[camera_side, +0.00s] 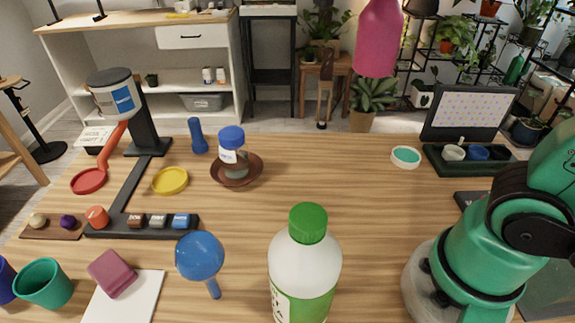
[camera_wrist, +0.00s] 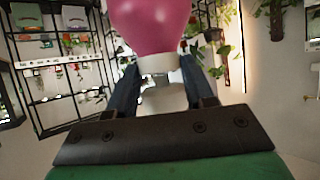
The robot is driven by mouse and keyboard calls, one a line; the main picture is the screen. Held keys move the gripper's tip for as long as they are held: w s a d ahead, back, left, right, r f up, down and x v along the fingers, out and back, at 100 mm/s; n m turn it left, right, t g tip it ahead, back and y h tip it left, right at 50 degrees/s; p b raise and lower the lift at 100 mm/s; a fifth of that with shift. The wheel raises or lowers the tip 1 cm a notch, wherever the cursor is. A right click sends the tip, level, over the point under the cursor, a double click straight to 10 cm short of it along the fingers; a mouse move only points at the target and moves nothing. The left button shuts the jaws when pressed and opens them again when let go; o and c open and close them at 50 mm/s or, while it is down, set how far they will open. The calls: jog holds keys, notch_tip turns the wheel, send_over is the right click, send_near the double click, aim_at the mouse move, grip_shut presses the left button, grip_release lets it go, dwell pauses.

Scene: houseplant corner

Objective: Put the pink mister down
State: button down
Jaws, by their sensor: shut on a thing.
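The pink mister (camera_wrist: 152,22) fills the top middle of the wrist view, with a pale collar below its pink body. My gripper (camera_wrist: 158,82) is shut on that collar, one dark finger on each side. In the side view the pink mister (camera_side: 377,40) hangs high above the back of the wooden table (camera_side: 330,180), clear of it. Its top is cut off by the picture's edge. My gripper is out of the side view.
A white bottle with green cap (camera_side: 305,262) stands at the front. A blue-capped bottle (camera_side: 232,145) stands in a brown saucer (camera_side: 252,172). A round teal-topped tin (camera_side: 405,156) and a black tray (camera_side: 500,166) are at right. The table's middle is bare.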

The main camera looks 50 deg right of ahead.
jog(key=w+f, duration=0.2)
jog(key=w, duration=0.8)
notch_tip(320, 180, down, 20)
jog(key=shift+s+d, duration=0.15)
jog(key=shift+f, duration=0.1)
jog(key=shift+c, duration=1.7)
grip_release()
